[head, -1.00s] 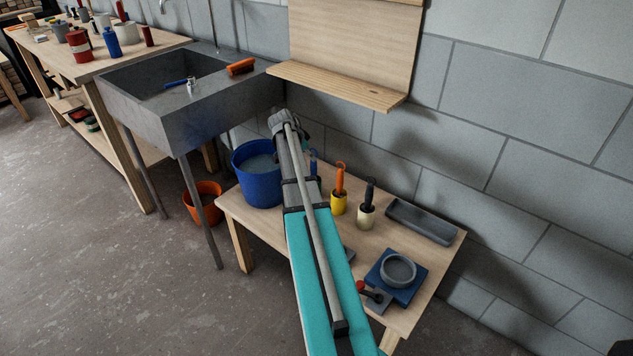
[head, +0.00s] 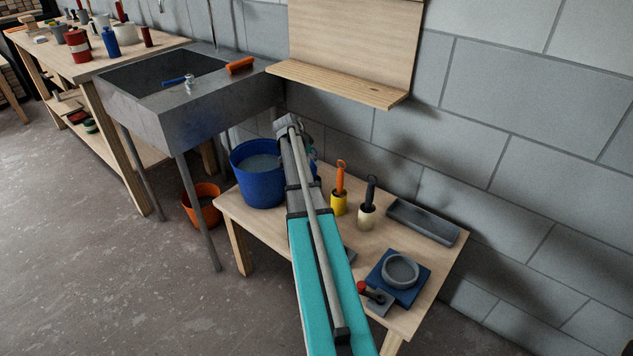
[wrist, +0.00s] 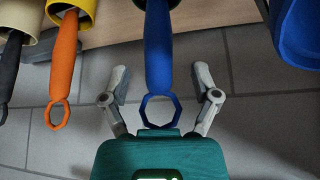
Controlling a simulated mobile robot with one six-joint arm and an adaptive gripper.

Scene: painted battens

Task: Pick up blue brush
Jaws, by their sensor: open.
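The blue brush (wrist: 158,50) stands handle-out, with a ring at the handle's end, in a dark pot (wrist: 180,3) at the top of the wrist view. My gripper (wrist: 160,76) is open, with one finger on each side of the blue handle. Gaps show between both fingers and the handle, and the ring end lies close to my gripper's body. In the head view my arm hides most of the brush and the gripper's fingers.
The orange brush (head: 340,178) in a yellow pot and the black brush (head: 370,190) in a cream pot stand just right of my arm. A blue bucket (head: 257,185) stands close on the left. The wall (head: 480,150) is behind the table (head: 415,268).

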